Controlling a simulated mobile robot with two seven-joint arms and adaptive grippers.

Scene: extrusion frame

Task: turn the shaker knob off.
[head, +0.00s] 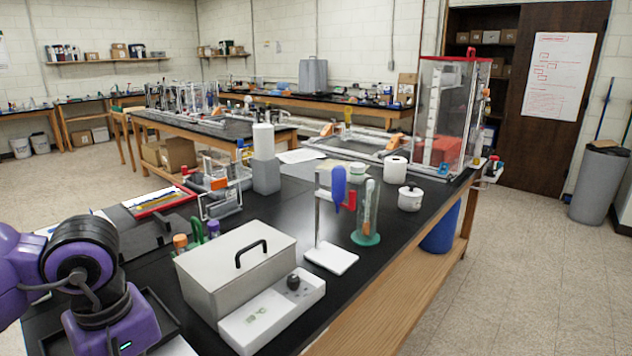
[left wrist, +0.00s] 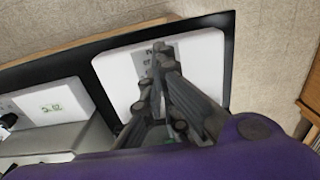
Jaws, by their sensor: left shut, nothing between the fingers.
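The shaker is a lidded metal box (head: 235,265) with a black handle, in the lower middle of the head view. Its white front panel (head: 255,325) carries the black knob (head: 293,282) and faint green display marks. In the left wrist view the white panel (left wrist: 55,105) with green marks lies at the left, and the dark knob (left wrist: 8,121) is partly cut off by the left edge. My left gripper (left wrist: 160,50) is shut and empty, over or in front of a white slab, to the right of the panel. The gripper itself does not show in the head view. My right gripper is not in view.
The white slab (left wrist: 205,65) lies beside the shaker on the black bench. A stand with a blue item (head: 338,185) and a green-based cylinder (head: 367,215) stand behind the shaker. Tubes (head: 197,230) stand at its back left.

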